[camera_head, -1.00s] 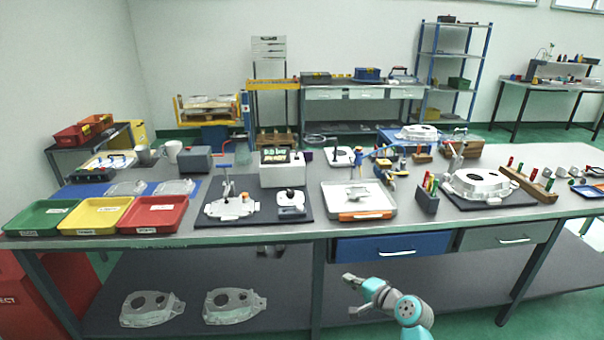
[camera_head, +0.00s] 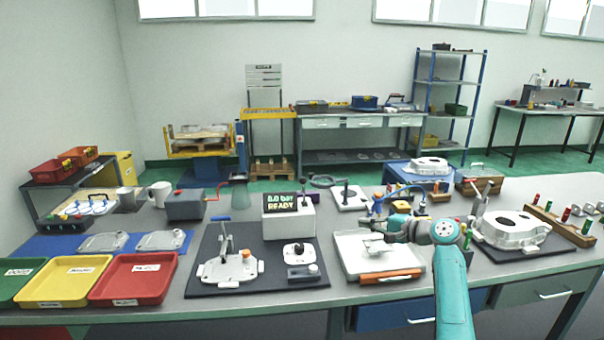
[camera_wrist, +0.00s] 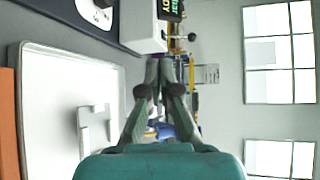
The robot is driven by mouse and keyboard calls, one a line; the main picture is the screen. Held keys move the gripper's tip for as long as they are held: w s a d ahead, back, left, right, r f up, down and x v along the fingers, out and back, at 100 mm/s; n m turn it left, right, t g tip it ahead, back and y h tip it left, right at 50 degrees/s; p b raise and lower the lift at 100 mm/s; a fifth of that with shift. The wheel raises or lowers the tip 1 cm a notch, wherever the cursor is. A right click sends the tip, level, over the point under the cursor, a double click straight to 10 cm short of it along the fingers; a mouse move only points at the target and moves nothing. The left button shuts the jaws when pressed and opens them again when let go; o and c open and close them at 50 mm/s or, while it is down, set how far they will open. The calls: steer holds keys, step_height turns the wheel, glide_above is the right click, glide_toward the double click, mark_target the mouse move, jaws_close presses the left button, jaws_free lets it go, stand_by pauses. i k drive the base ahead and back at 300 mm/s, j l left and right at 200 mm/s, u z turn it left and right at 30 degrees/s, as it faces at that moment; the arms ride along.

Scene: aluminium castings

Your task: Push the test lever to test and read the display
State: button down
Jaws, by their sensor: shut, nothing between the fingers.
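The display (camera_head: 288,202) is on a white box (camera_head: 289,224) at the back of a dark mat. It reads "0.0 bar READY" in the head view; its edge also shows in the wrist view (camera_wrist: 172,8). In front of the box is a small white unit with a black knob (camera_head: 298,248), perhaps the test lever; I cannot tell for sure.
The white tray (camera_head: 350,262) holds a small metal piece and has an orange bar at its front. Red (camera_head: 130,279) and yellow (camera_head: 66,281) trays lie at the left. A white casting (camera_head: 513,228) and a handle rack stand at the right.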

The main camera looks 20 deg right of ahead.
mark_target(303, 180)
steer(key=i, duration=0.85)
steer(key=i+j, duration=0.3)
